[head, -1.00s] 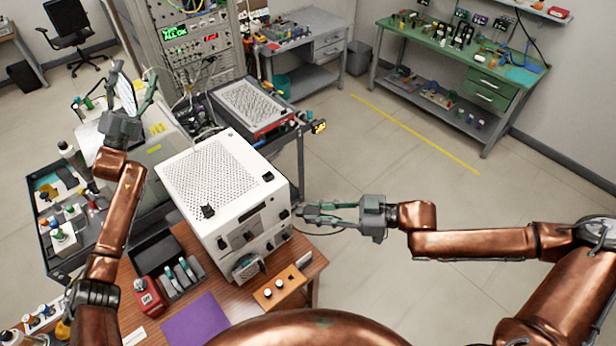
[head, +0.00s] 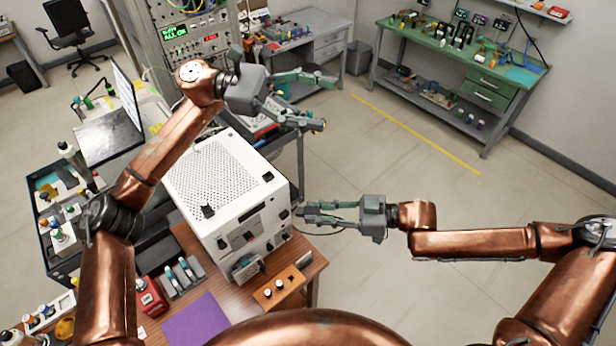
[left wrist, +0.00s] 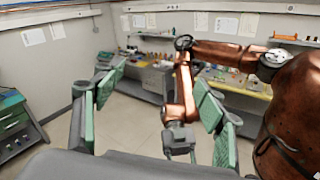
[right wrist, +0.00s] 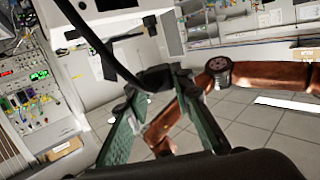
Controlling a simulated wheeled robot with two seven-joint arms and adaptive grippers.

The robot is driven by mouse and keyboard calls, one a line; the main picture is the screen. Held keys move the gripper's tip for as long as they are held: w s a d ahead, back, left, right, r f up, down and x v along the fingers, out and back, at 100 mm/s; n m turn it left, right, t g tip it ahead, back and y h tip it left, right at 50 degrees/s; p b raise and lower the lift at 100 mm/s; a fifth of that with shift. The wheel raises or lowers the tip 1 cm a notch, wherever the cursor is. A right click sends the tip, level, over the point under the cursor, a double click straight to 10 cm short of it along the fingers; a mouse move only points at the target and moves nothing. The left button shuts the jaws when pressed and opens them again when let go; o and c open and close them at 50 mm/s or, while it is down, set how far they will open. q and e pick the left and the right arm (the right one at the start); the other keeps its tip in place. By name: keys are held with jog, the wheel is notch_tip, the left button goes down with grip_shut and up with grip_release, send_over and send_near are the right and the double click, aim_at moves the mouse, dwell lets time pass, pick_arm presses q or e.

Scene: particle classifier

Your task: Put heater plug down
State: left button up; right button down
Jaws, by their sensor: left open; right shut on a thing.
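My right gripper (head: 305,213) is shut at the right side of a white box with a perforated top (head: 215,178). In the right wrist view a dark plug (right wrist: 156,78) sits between its fingertips, with a black cable (right wrist: 92,35) running up and left from it. In the head view the plug is too small to make out clearly. My left gripper (head: 325,102) is open and empty, above and beyond the white box. Its spread green fingers show in the left wrist view, with nothing between them.
A wooden table (head: 310,268) carries the white box, a purple mat (head: 195,322), a red container (head: 150,297) and a wooden block with knobs (head: 280,290). An instrument rack (head: 200,40) stands behind. A green workbench (head: 455,65) is far right. Open floor lies between.

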pick_arm(q)
jog(key=s+d+f+m+y, duration=0.4)
jog(key=s+f+m+y, duration=0.2)
jog(key=f, duration=0.1)
pick_arm(e)
jog(key=shift+d, duration=0.1)
pick_arm(q)
jog(key=m+t+y, duration=0.6)
jog(key=m+y, duration=0.1)
jog(key=y, duration=0.4)
send_near(308, 210)
notch_tip(308, 210, down, 9)
jog(key=shift+w+a+f, duration=0.1)
jog(key=shift+a+f, duration=0.05)
jog(key=shift+f, duration=0.05)
jog(key=c, duration=1.2)
jog(key=shift+c, duration=0.2)
pick_arm(e)
jog(key=c, duration=1.6)
grip_release()
